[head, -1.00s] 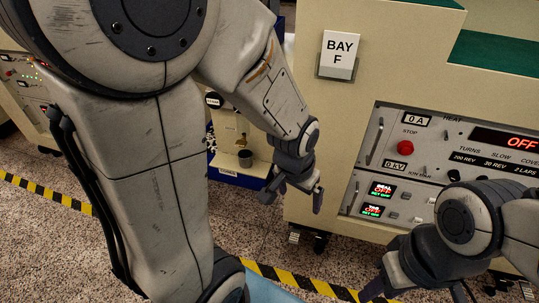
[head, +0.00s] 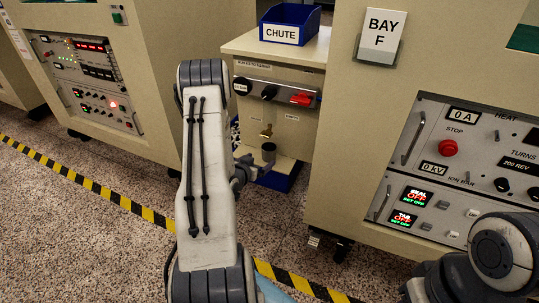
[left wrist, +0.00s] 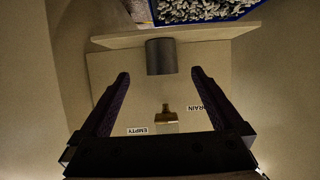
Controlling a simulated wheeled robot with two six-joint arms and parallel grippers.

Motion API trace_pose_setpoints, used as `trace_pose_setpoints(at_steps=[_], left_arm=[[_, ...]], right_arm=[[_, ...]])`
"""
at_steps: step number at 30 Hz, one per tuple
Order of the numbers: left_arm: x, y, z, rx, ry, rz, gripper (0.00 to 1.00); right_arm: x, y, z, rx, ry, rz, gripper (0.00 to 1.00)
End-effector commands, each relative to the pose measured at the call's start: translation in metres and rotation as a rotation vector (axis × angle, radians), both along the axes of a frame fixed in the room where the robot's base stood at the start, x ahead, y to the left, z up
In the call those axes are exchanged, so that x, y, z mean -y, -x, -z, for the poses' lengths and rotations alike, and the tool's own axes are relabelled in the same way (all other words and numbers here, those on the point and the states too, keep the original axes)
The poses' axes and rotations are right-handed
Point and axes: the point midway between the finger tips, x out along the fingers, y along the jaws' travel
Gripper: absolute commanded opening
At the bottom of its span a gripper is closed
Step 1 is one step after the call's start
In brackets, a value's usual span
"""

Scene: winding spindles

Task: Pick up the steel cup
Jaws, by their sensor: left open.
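The steel cup (head: 268,149) is a small dark grey cylinder on a ledge low on the front of the chute cabinet, below a brass tap (head: 266,131). In the left wrist view the cup (left wrist: 161,56) is centred just beyond the tips of my open left gripper (left wrist: 159,76); nothing is between the fingers at the tips. The cup's inside is not visible there. My right arm is at the lower right; its jaws cannot be made out.
A blue tray with grey pieces (left wrist: 205,10) shows beyond the ledge (left wrist: 215,34). The Bay F cabinet (head: 350,130) stands close on the right. Striped floor tape (head: 100,193) crosses the floor.

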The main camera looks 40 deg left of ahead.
Motion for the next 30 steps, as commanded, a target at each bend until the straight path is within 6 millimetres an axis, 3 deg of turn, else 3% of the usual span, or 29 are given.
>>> trace_pose_setpoints(at_steps=[6, 14, 21, 30], left_arm=[[-0.008, -0.03, 0.016, 0.012, -0.002, 0.002, 1.0], [-0.013, -0.05, 0.024, 0.01, -0.001, 0.0, 1.0], [-0.022, -0.081, 0.039, 0.011, -0.002, 0.001, 1.0], [-0.024, -0.09, 0.04, 0.008, 0.001, -0.001, 1.0]], right_arm=[[0.0, 0.0, 0.015, 0.0, 0.0, 0.0, 0.42], [0.0, 0.0, 0.024, 0.0, 0.0, 0.0, 0.42], [0.0, 0.0, 0.044, 0.0, 0.0, 0.0, 0.42], [0.0, 0.0, 0.046, 0.0, 0.0, 0.0, 0.42]])
